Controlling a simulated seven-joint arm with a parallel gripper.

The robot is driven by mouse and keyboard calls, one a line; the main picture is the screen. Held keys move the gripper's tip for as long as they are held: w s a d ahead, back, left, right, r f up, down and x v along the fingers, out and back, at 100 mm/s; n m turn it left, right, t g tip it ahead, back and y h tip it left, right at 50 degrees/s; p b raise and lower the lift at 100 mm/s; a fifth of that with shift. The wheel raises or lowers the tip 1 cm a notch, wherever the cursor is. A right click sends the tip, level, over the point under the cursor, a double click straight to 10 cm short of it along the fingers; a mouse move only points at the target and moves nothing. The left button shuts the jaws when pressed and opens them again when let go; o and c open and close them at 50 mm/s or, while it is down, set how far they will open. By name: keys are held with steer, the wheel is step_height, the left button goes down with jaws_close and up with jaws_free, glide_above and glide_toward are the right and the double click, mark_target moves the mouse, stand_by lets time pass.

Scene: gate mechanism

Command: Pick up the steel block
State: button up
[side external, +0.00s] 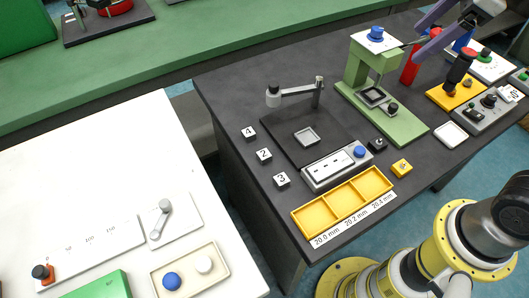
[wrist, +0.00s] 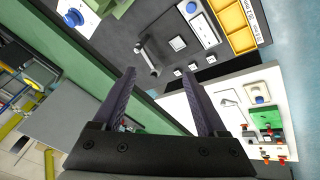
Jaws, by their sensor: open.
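I cannot tell for sure which item is the steel block. A dark block (side external: 377,145) and a yellow block (side external: 401,167) stand right of the grey display unit. My gripper (side external: 417,42) is high at the upper right, beside the green press and apart from the blocks. In the wrist view my gripper (wrist: 158,74) is open, with nothing between its fingers; the small blocks (wrist: 192,66) show beyond the right finger.
A yellow three-compartment tray (side external: 344,203) lies empty at the table's front. A grey display unit (side external: 337,167), a swing arm (side external: 297,92) and a green press (side external: 380,110) stand behind. Red and blue upright parts stand near my gripper. A white table (side external: 90,180) is at left.

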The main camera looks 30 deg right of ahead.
steer(key=w+a+f+n+g, duration=0.2)
steer(key=w+a+f+n, duration=0.15)
steer(key=w+a, duration=0.5)
steer(key=n+g, duration=0.3)
steer(key=n, duration=0.3)
glide_above(264, 154)
steer(key=shift+m+h, duration=0.25)
steer(key=shift+h, duration=0.05)
steer(key=f, duration=2.4)
steer(key=shift+w+f, duration=0.2)
steer(key=shift+f, duration=0.2)
steer(key=shift+s+f, duration=0.15)
steer(key=shift+f, duration=2.75)
steer(key=shift+c, duration=0.2)
jaws_close()
